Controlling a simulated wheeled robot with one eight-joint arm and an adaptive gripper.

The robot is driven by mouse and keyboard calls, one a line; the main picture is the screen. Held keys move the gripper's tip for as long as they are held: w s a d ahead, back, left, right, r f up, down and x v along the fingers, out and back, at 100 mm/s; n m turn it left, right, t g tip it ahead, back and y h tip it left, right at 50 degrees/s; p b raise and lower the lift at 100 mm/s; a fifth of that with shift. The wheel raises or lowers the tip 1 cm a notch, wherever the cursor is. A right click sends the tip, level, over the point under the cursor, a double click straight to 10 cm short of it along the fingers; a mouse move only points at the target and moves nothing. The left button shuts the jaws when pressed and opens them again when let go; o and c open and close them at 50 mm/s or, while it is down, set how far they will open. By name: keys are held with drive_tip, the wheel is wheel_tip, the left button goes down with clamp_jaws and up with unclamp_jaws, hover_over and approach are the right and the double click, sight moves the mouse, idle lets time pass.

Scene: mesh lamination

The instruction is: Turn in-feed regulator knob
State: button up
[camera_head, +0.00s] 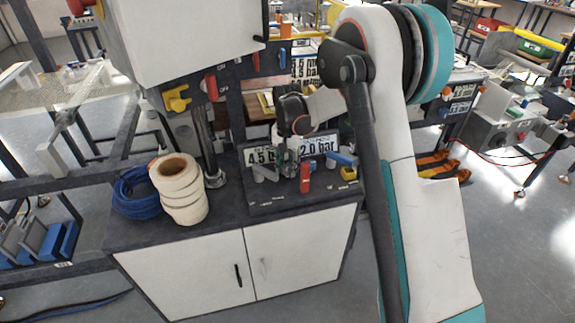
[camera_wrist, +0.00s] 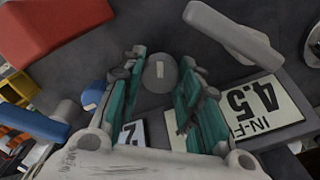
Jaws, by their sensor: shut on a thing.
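The in-feed regulator knob (camera_wrist: 160,73) is a round grey knob with a pale mark on its face, seen between my fingertips in the wrist view. My gripper (camera_wrist: 162,80) has teal finger pads, one on each side of the knob, and is shut on it. The sign reading 4.5 and IN-FE (camera_wrist: 255,108) lies to the right in the wrist view, partly cut off. In the head view my gripper (camera_head: 284,158) is at the panel in front of the 4.5 sign (camera_head: 260,155). The knob cannot be made out there.
A red handle (camera_head: 305,178), a grey lever (camera_head: 265,173) and a blue handle (camera_head: 342,159) stand close around my gripper. The 2.0 bar sign (camera_head: 318,147) is to the right. White tape rolls (camera_head: 182,195) and a blue coil (camera_head: 133,193) sit left on the cabinet top.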

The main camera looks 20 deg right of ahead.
sight(288, 167)
drive_tip(key=o, duration=1)
drive_tip(key=shift+o, duration=0.2)
drive_tip(key=shift+r, duration=0.1)
wheel_tip(288, 167, up, 12)
